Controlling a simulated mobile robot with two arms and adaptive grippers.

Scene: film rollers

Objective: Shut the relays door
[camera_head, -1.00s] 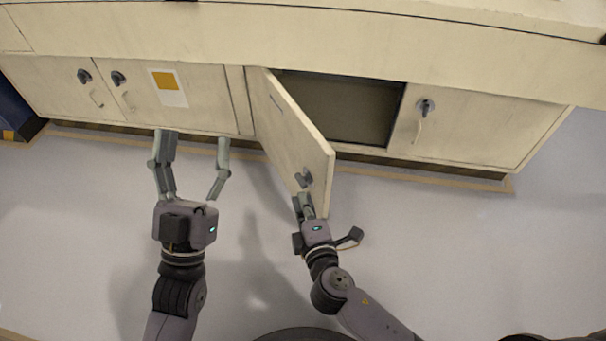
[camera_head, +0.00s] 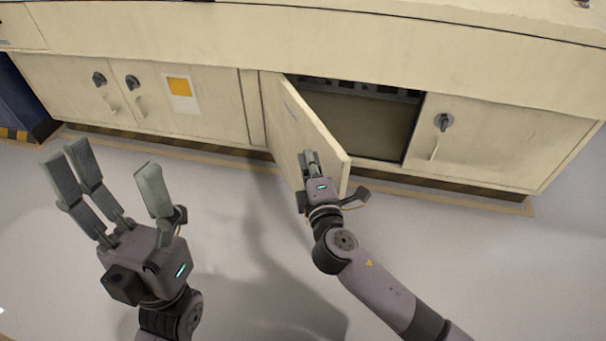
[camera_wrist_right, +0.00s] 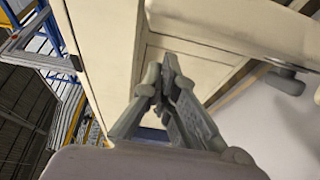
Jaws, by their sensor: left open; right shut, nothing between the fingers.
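A cream cabinet door (camera_head: 300,128) stands ajar, hinged at its left edge and swung out toward me. Behind it is a dark open compartment (camera_head: 365,122). No label reading "relays" can be made out. My right gripper (camera_head: 308,158) is shut and empty, at the outer face of the door near its free edge; it hides the door's handle area. I cannot tell if it touches. In the right wrist view my right gripper's fingers (camera_wrist_right: 168,75) are together close to cream panels. My left gripper (camera_head: 112,178) is open and empty above the floor, left of the door and apart from the cabinet.
Closed cabinet doors with dark knobs (camera_head: 132,82) are at the left, one bearing a yellow-and-white label (camera_head: 180,90). Another closed door (camera_head: 470,145) is right of the opening. The pale floor (camera_head: 500,270) in front is clear.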

